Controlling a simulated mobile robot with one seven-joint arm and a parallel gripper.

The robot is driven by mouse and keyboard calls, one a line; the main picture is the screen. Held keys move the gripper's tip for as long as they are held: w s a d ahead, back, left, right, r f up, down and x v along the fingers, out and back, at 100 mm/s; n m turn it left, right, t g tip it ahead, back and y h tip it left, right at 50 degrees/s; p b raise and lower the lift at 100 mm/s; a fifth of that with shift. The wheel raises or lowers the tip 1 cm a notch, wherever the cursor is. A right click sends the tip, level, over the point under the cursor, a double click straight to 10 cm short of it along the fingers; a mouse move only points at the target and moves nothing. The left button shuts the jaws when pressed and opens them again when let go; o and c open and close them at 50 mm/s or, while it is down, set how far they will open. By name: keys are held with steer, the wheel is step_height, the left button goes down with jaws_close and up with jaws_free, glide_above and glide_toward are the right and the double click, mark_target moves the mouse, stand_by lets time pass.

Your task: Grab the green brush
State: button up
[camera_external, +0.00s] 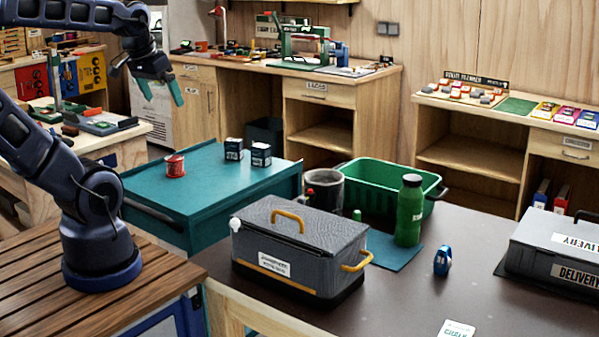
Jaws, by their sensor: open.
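My gripper (160,91) is at the upper left, raised in the air with its teal fingertips apart and nothing between them. A small upright green piece (357,215) shows just behind the grey lidded box (300,240) on the dark table. It may be part of the green brush, but its lower part is hidden and I cannot tell for sure. It is far to the right of my gripper and lower. A green bottle (409,212) with a dark cap stands on a teal mat (385,249) to the right of the small green piece.
A dark mug (324,190) and a green crate (385,177) stand behind the grey box. A blue roll (442,261) and a dark delivery case (560,252) are to the right. A teal cabinet (215,190) holds a red tin (175,166) and two dark boxes. The dark table's front is mostly clear.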

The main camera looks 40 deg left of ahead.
steer(key=c, duration=1.2)
